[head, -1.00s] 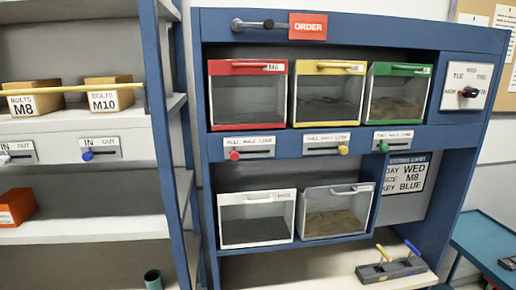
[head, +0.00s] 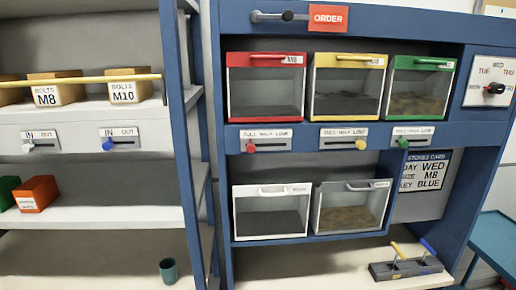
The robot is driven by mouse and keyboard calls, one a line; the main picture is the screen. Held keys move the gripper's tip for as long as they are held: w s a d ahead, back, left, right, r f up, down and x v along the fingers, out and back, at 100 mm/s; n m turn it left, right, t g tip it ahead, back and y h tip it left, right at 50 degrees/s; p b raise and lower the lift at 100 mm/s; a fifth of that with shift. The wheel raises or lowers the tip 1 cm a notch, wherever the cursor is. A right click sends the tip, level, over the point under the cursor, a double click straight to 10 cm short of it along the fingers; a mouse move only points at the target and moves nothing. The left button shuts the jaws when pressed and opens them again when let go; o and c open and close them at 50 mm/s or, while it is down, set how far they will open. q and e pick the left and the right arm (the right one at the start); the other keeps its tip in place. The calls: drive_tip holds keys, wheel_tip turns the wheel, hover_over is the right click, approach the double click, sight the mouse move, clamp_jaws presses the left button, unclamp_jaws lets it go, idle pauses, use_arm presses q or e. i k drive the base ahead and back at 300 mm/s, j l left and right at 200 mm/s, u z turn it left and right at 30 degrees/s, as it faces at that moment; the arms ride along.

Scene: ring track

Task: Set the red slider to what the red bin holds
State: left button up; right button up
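The red bin (head: 266,58) is a clear-fronted bin with a red rim and handle, at the upper left of the blue cabinet. Its tag reads M8. Through its front I see a grey interior with a dark floor; I cannot tell how much it holds. The red slider (head: 251,148) is a round red knob on a plate below the bin, marked FULL, HALF, LOW. The knob is at the left end, under FULL. Neither gripper is in view.
A yellow bin (head: 347,60) and a green bin (head: 422,64) stand beside it, with yellow (head: 361,145) and green (head: 403,143) knobs below. White (head: 271,190) and grey (head: 352,186) bins sit lower. A shelf rack with a yellow rail (head: 90,78) stands left.

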sight(250, 147)
drive_tip(key=i+l+u, duration=0.1)
drive_tip(key=i+l, duration=0.4)
drive_tip(key=l, duration=0.2)
drive_tip(key=i+l+u, duration=0.15)
drive_tip(key=i+l, duration=0.1)
drive_tip(key=l, duration=0.05)
